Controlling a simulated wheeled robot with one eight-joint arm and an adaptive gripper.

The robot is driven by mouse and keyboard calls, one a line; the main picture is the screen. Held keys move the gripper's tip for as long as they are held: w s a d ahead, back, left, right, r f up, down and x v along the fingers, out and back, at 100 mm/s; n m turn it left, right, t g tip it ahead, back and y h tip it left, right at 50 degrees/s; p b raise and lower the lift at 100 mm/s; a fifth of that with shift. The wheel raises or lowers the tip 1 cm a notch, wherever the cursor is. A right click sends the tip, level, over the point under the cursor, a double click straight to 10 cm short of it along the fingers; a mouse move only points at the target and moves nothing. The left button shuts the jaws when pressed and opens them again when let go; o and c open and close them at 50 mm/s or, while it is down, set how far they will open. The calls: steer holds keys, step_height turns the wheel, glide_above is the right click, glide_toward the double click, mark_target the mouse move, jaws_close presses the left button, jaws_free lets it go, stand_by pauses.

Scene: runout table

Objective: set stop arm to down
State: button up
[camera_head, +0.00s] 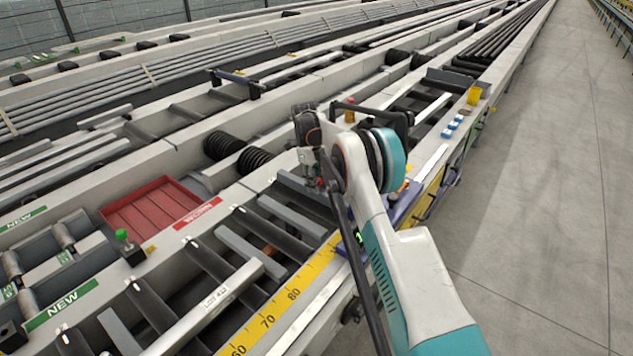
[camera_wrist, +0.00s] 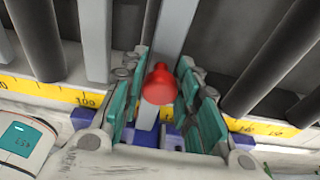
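In the wrist view, a red rounded knob (camera_wrist: 158,86) sits between the two teal-padded fingers of my gripper (camera_wrist: 162,72). It appears to belong to the stop arm, but the arm's body below it is hidden. A grey bar (camera_wrist: 180,25) runs behind the knob. The fingers stand apart on either side of the knob, with a narrow gap showing at the sides; I see no clear contact. In the head view, my gripper (camera_head: 318,178) points down over the table's near edge, and my own arm hides much of that spot.
A yellow measuring scale (camera_head: 318,262) runs along the near edge. Dark rollers and grey bars lie beside it. The floor (camera_head: 560,200) at right is clear.

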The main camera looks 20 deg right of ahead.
steer(key=shift+o, duration=1.2)
steer(key=shift+w+f, duration=0.1)
steer(key=shift+f, duration=0.05)
steer(key=shift+r, duration=0.2)
step_height(320, 180, up, 12)
steer(key=w+a, duration=0.1)
steer(key=shift+w+a+f, duration=0.2)
steer(key=shift+w, duration=0.2)
